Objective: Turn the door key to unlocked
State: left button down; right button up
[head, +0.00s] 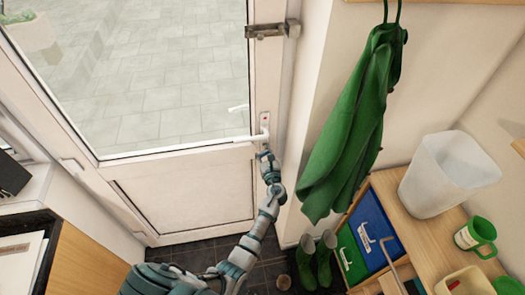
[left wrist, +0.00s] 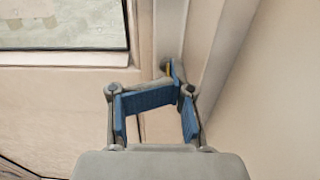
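The white door (head: 195,190) with a large glass pane stands shut in the head view. Its lever handle (head: 235,139) points left from a narrow lock plate (head: 264,122) at the right edge. My left gripper (head: 266,157) is right below the handle, at the lower end of the plate, and covers the key area there. A small yellowish sliver (left wrist: 167,68), perhaps the key, shows beside the right fingertip. Its turn position cannot be made out. My right gripper is out of view.
A metal latch (head: 266,31) sits higher on the door edge. A green coat (head: 350,125) hangs on the wall to the right. Green boots (head: 318,262) stand on the dark floor. A wooden bench with a white bin (head: 447,175) and a green mug (head: 476,236) is at right.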

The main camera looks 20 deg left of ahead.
pick_arm(q)
jog(key=c, duration=1.4)
grip_release()
jog(key=shift+d, duration=0.15)
jog(key=shift+o, duration=0.2)
jog(key=shift+s+d+r, duration=0.15)
jog(key=shift+r, duration=0.05)
jog(key=shift+w+d+f, duration=0.2)
jog(key=shift+w+d, duration=0.05)
jog(key=shift+d, duration=0.1)
jog(key=p+v, duration=0.5)
jog(key=v, duration=1.4)
jog(key=shift+s+d, duration=0.25)
jog(key=shift+d, duration=0.1)
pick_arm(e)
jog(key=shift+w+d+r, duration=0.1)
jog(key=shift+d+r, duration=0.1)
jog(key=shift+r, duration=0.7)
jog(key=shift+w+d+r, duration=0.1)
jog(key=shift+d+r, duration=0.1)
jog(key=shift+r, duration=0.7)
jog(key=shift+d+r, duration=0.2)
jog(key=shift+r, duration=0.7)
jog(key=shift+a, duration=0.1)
